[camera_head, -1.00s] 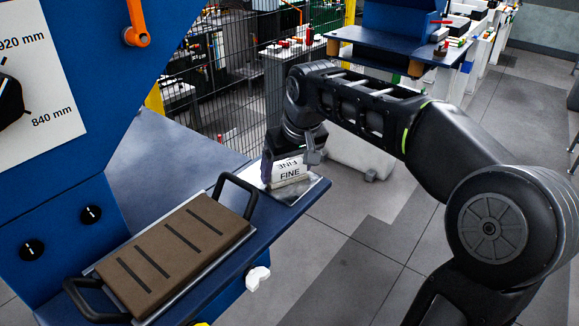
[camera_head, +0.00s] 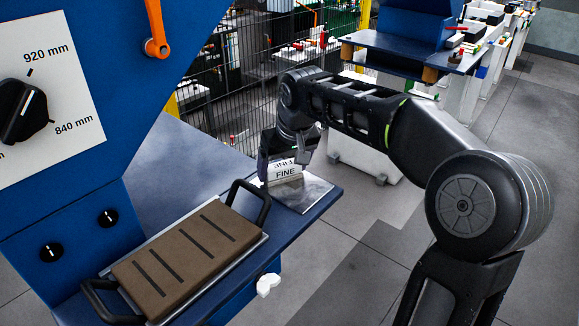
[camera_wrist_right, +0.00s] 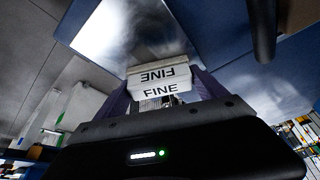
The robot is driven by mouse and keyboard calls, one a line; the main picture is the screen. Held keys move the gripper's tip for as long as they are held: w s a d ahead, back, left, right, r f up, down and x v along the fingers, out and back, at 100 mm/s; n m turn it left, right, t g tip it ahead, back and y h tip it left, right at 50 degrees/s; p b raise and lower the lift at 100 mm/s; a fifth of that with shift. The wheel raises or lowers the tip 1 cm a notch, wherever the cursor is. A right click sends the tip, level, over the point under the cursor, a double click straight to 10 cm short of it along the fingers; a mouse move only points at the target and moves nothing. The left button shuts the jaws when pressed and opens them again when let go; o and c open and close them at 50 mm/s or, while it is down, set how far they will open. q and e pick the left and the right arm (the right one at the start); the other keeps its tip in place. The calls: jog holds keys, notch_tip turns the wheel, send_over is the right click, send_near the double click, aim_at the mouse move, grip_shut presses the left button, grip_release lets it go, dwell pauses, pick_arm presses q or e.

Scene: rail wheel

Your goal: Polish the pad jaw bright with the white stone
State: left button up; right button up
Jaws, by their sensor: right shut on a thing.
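The white stone (camera_head: 286,173), a block marked FINE on two faces, is between the fingers of my right gripper (camera_head: 284,158), which is shut on it. The stone is over or on a shiny metal plate (camera_head: 312,194) at the end of the blue table; contact is not clear. In the right wrist view the stone (camera_wrist_right: 158,82) lies against the mirror-like plate (camera_wrist_right: 120,30). A brown pad (camera_head: 187,258) with dark grooves, on a metal backing with black handles, lies to the left; it may be the pad jaw. My left gripper is out of view.
A black handle (camera_head: 252,200) stands up close to the stone's left. A blue machine with a dial (camera_head: 22,110) and an orange lever (camera_head: 156,32) rises at left. A mesh fence (camera_head: 265,75) is behind. Open floor (camera_head: 390,235) lies right of the table.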

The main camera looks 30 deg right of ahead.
jog(key=shift+w, duration=0.25)
jog(key=shift+s+d+f+b, duration=0.1)
jog(key=shift+s+b, duration=0.2)
jog(key=shift+s, duration=0.15)
jog(key=shift+s+d+b, duration=0.15)
jog(key=shift+s+b, duration=0.05)
jog(key=shift+s, duration=0.35)
jog(key=shift+s+d+b, duration=0.15)
jog(key=shift+s, duration=0.35)
